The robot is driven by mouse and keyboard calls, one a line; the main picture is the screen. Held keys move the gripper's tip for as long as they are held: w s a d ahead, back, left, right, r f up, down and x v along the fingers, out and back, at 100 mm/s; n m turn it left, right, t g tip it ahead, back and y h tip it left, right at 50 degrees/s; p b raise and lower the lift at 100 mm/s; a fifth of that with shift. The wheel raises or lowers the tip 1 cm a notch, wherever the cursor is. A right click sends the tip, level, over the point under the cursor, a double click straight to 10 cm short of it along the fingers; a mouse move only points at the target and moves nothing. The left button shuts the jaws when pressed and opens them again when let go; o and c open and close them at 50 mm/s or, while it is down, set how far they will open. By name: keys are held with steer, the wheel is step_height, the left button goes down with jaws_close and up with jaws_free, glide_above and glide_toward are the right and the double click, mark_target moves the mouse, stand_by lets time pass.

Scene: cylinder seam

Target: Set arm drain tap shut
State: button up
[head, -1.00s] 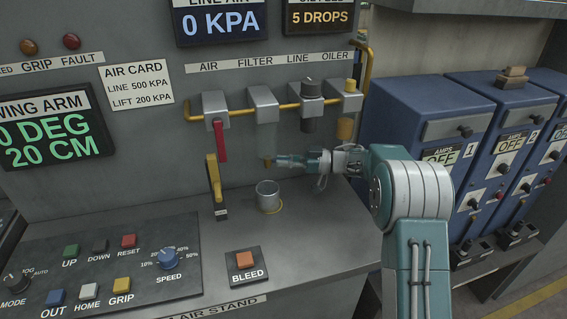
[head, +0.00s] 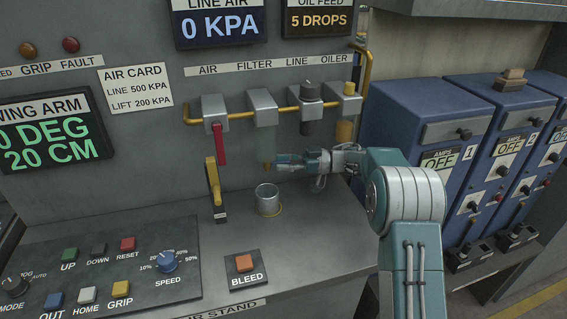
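The filter (head: 262,108) is a grey block on the yellow pipe under the FILTER label. A small brass piece (head: 267,166), which looks like its drain tap, hangs low beneath it, just left of my fingertips. Its setting is too small to tell. My gripper (head: 279,162) reaches in from the right and points left, its fingers slightly apart and nothing visible between them. I cannot tell whether a fingertip touches the brass piece.
A red handle (head: 219,144) hangs from the air valve, and a yellow lever (head: 212,183) stands left of the cup. The oiler (head: 345,108) is above my wrist. The BLEED button (head: 244,263) is at the bench front. Blue cabinets (head: 410,110) stand to the right.

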mark_target(267, 166)
steer(key=shift+s+t, duration=0.1)
steer(key=shift+t, duration=0.2)
